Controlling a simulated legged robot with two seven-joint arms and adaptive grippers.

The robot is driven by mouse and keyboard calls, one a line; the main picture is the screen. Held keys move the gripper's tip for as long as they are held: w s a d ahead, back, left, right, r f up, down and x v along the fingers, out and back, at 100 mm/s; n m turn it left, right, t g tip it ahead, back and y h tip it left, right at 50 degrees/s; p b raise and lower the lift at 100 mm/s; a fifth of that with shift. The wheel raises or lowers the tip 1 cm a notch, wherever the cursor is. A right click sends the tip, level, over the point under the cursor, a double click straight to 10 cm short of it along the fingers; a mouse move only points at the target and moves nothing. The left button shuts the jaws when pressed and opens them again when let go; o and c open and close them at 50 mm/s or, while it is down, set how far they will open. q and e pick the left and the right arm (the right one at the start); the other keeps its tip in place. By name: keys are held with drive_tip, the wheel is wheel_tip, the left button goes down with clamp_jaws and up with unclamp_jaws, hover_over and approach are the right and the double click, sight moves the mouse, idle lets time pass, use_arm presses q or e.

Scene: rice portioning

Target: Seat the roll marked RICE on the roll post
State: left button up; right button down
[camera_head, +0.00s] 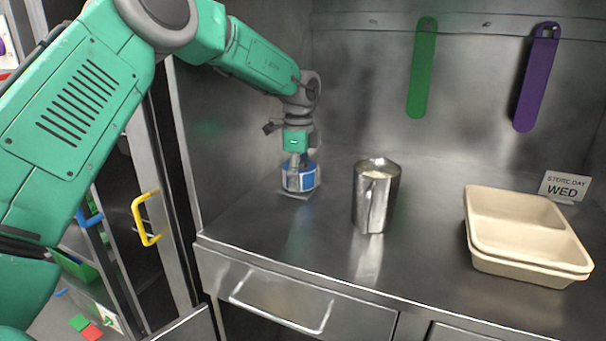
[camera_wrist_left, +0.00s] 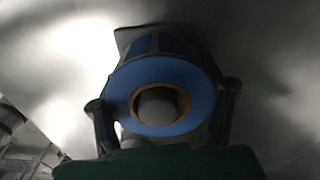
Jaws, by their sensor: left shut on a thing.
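A blue roll (camera_head: 300,180) with a white patch on its side is low over the counter at the back left. Its lettering is too small to read. My left gripper (camera_head: 297,163) points down and is shut on it from above. In the left wrist view the blue roll (camera_wrist_left: 190,112) lies between the two fingers of the left gripper (camera_wrist_left: 165,118), with a brown core ring. A pale rounded form shows inside the core; I cannot tell if it is the post. A thin plate edge (camera_head: 291,194) shows under the roll. My right gripper is not in view.
A steel pitcher (camera_head: 376,200) with pale contents stands right of the roll. Stacked beige two-part trays (camera_head: 528,265) and a WED sign (camera_head: 566,186) are at right. Green (camera_head: 422,70) and purple (camera_head: 537,80) strips hang on the back wall. The counter (camera_head: 420,265) between is clear.

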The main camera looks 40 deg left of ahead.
use_arm(q)
drive_tip(key=shift+d+f, duration=0.2)
drive_tip(key=shift+a+f, duration=0.15)
drive_tip(key=shift+a, duration=0.2)
drive_tip(key=o, duration=1.5)
drive_tip(key=shift+a+f, duration=0.1)
drive_tip(key=shift+a, duration=0.2)
drive_tip(key=shift+d+r, duration=0.2)
drive_tip(key=shift+d, duration=0.2)
drive_tip(key=shift+d+r, duration=0.15)
drive_tip(key=shift+r, duration=0.2)
drive_tip(key=r, duration=0.6)
drive_tip(key=a+r, duration=0.1)
drive_tip(key=r, duration=0.3)
drive_tip(key=shift+a, duration=0.1)
drive_tip(key=shift+d+r, duration=0.3)
drive_tip(key=shift+r, duration=0.2)
drive_tip(key=shift+a+f, duration=0.15)
drive_tip(key=shift+a, duration=0.1)
